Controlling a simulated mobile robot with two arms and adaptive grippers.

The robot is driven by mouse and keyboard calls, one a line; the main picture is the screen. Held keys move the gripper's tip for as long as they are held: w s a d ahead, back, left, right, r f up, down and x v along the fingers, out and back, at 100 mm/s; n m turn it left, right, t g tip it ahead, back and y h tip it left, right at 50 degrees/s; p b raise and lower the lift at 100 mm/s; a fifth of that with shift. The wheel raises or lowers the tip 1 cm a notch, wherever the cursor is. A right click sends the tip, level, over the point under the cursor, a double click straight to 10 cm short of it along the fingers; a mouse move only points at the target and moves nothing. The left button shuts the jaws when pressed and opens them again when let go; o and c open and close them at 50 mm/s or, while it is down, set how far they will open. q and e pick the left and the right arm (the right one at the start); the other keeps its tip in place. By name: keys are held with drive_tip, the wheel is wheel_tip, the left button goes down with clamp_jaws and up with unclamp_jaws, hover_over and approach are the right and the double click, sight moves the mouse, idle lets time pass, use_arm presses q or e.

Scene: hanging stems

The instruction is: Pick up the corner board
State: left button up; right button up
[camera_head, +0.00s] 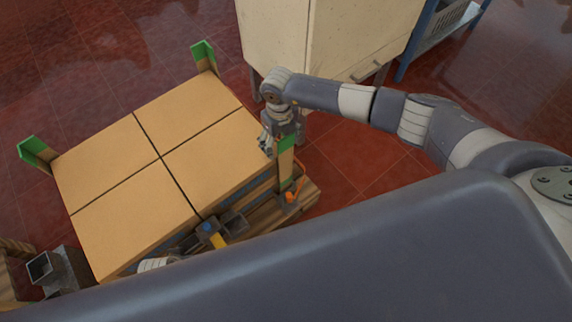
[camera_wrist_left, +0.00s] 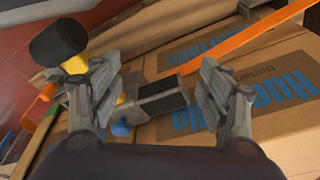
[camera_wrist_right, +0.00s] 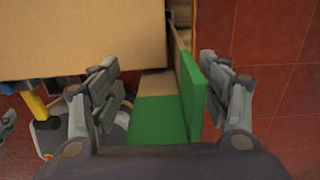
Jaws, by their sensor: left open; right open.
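A tan corner board (camera_head: 285,174) with a green top stands upright at the right corner of the carton stack (camera_head: 160,165). My right gripper (camera_head: 281,140) is at its upper end, pointing down. In the right wrist view the board's green L-shaped top (camera_wrist_right: 192,95) lies between the spread fingers; I cannot tell whether either finger touches it. My left gripper (camera_wrist_left: 160,68) is open in the left wrist view, facing a carton side with blue print. A dark tool with a yellow part (camera_wrist_left: 160,97) shows between its fingers, not clearly gripped.
Other green-topped corner boards stand at the back corner (camera_head: 205,57) and left corner (camera_head: 36,152). An orange strap (camera_wrist_left: 250,38) crosses the carton side. A pale cabinet (camera_head: 320,35) stands behind my right arm. Red floor is open to the right of the pallet (camera_head: 300,203).

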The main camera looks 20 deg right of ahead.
drive_tip(key=c, duration=1.2)
drive_tip(key=shift+o, duration=0.2)
drive_tip(key=shift+r, duration=0.1)
